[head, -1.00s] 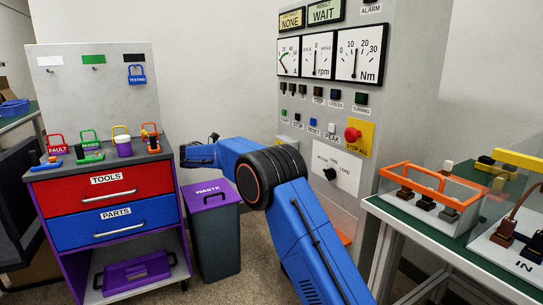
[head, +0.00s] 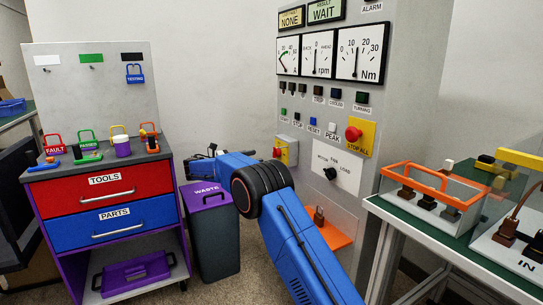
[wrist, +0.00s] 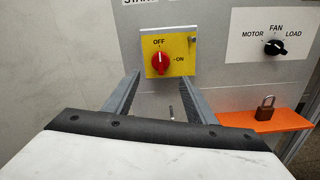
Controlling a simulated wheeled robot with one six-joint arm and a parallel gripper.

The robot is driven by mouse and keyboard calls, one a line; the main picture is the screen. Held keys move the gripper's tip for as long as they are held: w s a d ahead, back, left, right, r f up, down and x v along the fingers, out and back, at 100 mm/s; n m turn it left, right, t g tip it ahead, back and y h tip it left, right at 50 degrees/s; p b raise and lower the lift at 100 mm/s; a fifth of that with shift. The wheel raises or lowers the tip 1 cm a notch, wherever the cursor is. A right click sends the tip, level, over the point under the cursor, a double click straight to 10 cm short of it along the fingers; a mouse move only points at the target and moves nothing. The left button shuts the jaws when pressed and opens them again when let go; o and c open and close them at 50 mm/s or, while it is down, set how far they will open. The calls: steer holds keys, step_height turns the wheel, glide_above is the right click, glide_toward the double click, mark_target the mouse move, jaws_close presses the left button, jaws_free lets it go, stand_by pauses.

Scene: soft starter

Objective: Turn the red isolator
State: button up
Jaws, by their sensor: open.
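The red isolator knob (wrist: 159,62) sits on a yellow plate (wrist: 184,66) marked OFF at the top and ON at the right. The knob stands roughly upright and seems to point to OFF. In the head view the isolator (head: 278,152) shows on the low left side of the grey panel, just above my arm. My gripper (wrist: 160,80) is open and empty in the wrist view. Its two grey fingers point at the yellow plate, with the knob centred ahead between them. The fingers appear apart from the knob. In the head view I cannot make out the fingers.
An orange shelf (wrist: 265,121) with a brown padlock (wrist: 267,104) juts out right of my gripper. The black MOTOR/FAN/LOAD selector (wrist: 274,48) is above it. In the head view a waste bin (head: 214,235) stands left of my arm and a green-topped bench (head: 440,232) at right.

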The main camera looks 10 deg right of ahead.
mark_target(276, 153)
steer(key=x, duration=0.9)
steer(key=shift+d, duration=0.35)
steer(key=shift+w, duration=0.1)
steer(key=c, duration=1)
steer(key=shift+c, duration=0.2)
steer(key=shift+m, duration=0.3)
steer(key=shift+w+a+r+m, duration=0.1)
steer(key=shift+m, duration=8.5)
